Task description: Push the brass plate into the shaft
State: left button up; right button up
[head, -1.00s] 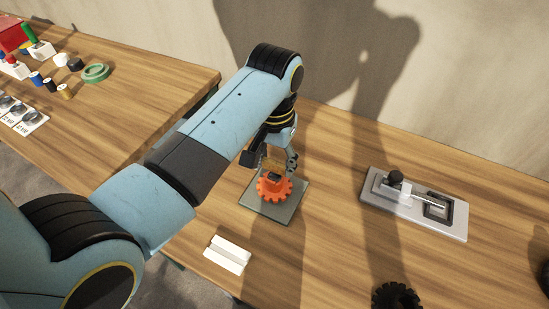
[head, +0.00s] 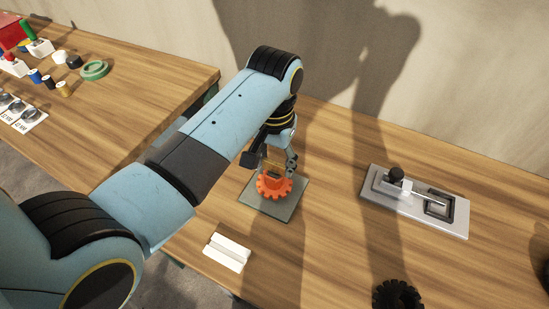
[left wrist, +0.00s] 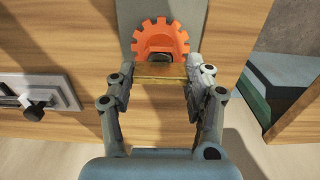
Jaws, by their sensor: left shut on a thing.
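My left gripper (head: 272,163) is shut on the brass plate (left wrist: 160,73), which spans between its two fingertips in the left wrist view. An orange toothed piece (head: 274,186) stands on a grey square pad (head: 265,208), and the gripper is right at it. In the left wrist view, the orange piece (left wrist: 160,32) has a dark opening (left wrist: 160,57), likely the shaft, just beyond the plate. The plate is close to this opening; I cannot tell whether it touches or enters it. My right gripper is not in view.
A grey fixture (head: 380,197) with a black knob and a square frame lies to the right. A white block (head: 227,252) lies in front of the pad. A black toothed object (head: 397,295) is at the bottom edge. Another table (head: 120,110) with small parts stands left.

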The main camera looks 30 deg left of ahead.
aim_at(274, 163)
pick_arm(q)
jog(key=shift+f, duration=0.55)
jog(key=o, duration=1.4)
jog(key=shift+o, duration=0.2)
jog(key=shift+r, duration=0.1)
notch_tip(274, 163, up, 12)
jog(key=shift+s, duration=0.1)
